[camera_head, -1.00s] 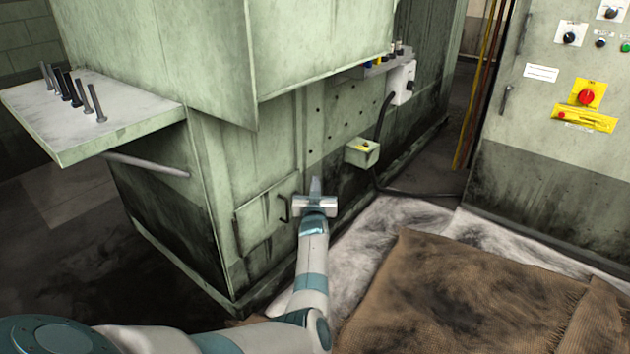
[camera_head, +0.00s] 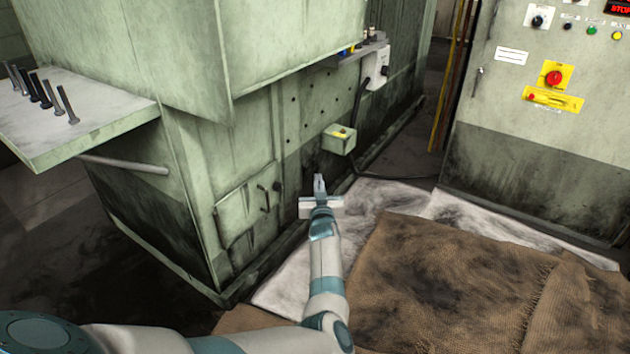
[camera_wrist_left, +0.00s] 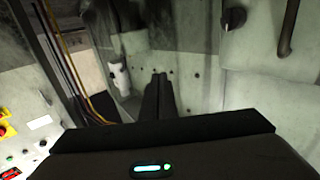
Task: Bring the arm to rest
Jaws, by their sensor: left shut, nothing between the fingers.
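My left arm reaches in from the lower left in the head view. My left gripper (camera_head: 319,183) is shut and empty, in front of the green machine (camera_head: 180,200), right of its small hatch door (camera_head: 248,208) and below a small yellow-topped box (camera_head: 339,139). It looks apart from the machine, though the gap is hard to judge. In the left wrist view the dark fingers (camera_wrist_left: 158,95) lie together, with the hatch handle (camera_wrist_left: 288,28) at the upper right. My right gripper is in neither view.
Several bolts (camera_head: 42,92) stand on a shelf (camera_head: 100,118) at the left. A control cabinet (camera_head: 545,170) with a red button (camera_head: 553,78) stands at the right. Brown sacking (camera_head: 440,275) lies over a pale stained sheet (camera_head: 385,194) on the floor. A black cable runs along the machine.

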